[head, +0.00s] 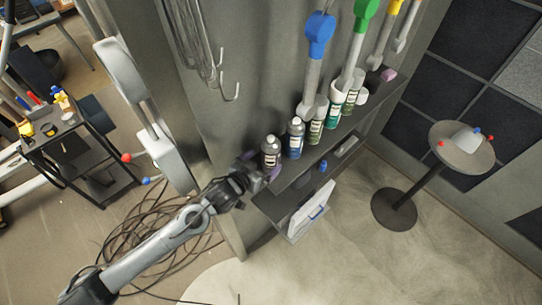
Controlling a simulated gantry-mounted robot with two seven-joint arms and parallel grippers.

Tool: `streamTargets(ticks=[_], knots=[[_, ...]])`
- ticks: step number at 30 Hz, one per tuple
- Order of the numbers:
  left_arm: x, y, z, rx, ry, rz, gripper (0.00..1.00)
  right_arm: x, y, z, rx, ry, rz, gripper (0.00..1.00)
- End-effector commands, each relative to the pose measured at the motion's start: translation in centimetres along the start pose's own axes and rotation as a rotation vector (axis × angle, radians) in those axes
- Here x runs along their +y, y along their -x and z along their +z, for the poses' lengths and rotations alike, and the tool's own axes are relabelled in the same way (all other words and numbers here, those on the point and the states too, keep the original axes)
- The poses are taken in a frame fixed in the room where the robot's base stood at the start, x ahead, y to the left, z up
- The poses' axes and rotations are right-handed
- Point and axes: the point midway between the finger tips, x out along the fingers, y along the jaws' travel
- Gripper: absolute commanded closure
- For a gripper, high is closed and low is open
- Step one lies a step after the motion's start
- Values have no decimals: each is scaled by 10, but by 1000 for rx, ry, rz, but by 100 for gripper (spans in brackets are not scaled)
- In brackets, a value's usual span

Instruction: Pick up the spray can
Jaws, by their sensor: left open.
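Several spray cans stand upright in a row on a dark wall shelf (290,179) in the head view. The nearest is a grey can with a dark label (271,152) at the shelf's left end. Beside it stand a blue can (296,139) and several green and white ones, such as a green can (333,116). My left gripper (258,178) is open at the shelf's left end, close to the lower part of the grey can. I cannot tell whether it touches the can. My right gripper is not in view.
Hand tools with blue (320,30) and green (366,12) ends hang above the cans. Metal hooks (231,92) hang at the left. A white case (309,213) sits below the shelf. A round table (460,158) stands right; a black cart (80,155) stands left, with coiled cable (150,232) on the floor.

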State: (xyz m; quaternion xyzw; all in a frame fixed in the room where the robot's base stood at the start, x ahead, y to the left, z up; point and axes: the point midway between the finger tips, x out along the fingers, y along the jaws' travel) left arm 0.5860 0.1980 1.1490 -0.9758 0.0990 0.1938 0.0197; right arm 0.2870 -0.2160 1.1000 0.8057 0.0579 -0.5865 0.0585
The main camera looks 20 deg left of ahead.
Motion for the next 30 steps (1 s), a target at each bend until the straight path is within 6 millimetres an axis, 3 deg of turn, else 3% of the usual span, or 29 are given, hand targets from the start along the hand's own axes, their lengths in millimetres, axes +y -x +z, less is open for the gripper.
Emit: streamTargets(ticks=[5, 16, 27, 30], knots=[[0, -8, -2, 0, 0, 1, 1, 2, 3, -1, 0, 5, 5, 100], [0, -48, -5, -1, -1, 0, 1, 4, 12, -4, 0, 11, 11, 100], [1, -55, -4, 0, -1, 1, 1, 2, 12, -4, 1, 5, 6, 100], [0, -55, -4, -1, -1, 1, 16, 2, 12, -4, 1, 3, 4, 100]])
